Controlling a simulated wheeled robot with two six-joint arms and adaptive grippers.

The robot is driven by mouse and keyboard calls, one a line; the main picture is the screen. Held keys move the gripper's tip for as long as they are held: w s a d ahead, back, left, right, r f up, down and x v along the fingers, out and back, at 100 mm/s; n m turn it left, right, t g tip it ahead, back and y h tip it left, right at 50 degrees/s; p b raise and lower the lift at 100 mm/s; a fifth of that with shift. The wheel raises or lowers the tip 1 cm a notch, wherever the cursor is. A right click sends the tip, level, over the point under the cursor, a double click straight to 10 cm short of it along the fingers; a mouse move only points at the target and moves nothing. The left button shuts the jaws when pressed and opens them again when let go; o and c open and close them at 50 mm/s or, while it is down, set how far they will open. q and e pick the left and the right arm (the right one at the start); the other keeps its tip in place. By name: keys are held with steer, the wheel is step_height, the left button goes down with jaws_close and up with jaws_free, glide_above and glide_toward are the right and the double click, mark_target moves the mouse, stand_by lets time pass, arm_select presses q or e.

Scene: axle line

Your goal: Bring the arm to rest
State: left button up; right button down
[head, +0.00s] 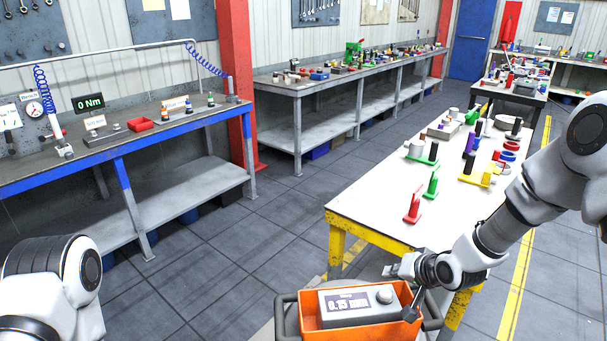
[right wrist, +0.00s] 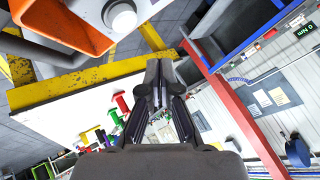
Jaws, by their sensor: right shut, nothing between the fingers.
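My right arm comes in from the right in the head view, its white and grey links reaching over the near corner of the white-topped table (head: 365,205). My right gripper (head: 393,271) is small there, just above and behind the orange bin (head: 309,327). In the right wrist view my right gripper (right wrist: 160,72) has its dark fingers together, with nothing held. Part of my left arm shows at the lower left of the head view; its gripper is out of view.
The orange bin holds a grey box (head: 358,307) with a display. Red (head: 413,208), green (head: 431,184) and yellow (head: 479,180) parts stand on the white-topped table. A blue-edged bench (head: 125,150) is at left. The floor between the bench and table is clear.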

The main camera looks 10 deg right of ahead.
steer(key=s+f, duration=0.2)
steer(key=s+a+f+g, duration=0.1)
steer(key=s+f, duration=0.1)
steer(key=f, duration=0.1)
steer(key=s+a+f+n+g, duration=0.1)
steer(key=s+f, duration=0.1)
steer(key=shift+s+a+f, duration=0.1)
steer(key=shift+s+f, duration=0.05)
steer(key=shift+f, duration=0.2)
steer(key=s+f+g, duration=0.1)
steer(key=s+f, duration=0.1)
steer(key=s, duration=0.1)
steer(key=s+a+f+n+g, duration=0.1)
steer(key=s+f, duration=0.2)
steer(key=s, duration=0.1)
steer(key=s+a+f+g+h, duration=0.1)
steer(key=s+f, duration=0.2)
steer(key=shift+s+f, duration=0.25)
steer(key=shift+s, duration=0.1)
steer(key=s+f+n+g+h, duration=0.1)
steer(key=s+f+n+g, duration=0.3)
steer(key=s, duration=1)
step_height(320, 180, down, 7)
steer(key=s+m+b, duration=0.1)
steer(key=s+b, duration=0.1)
steer(key=b, duration=0.4)
steer(key=shift+s+f+h, duration=0.2)
steer(key=shift+h, duration=0.2)
steer(key=shift+a, duration=0.1)
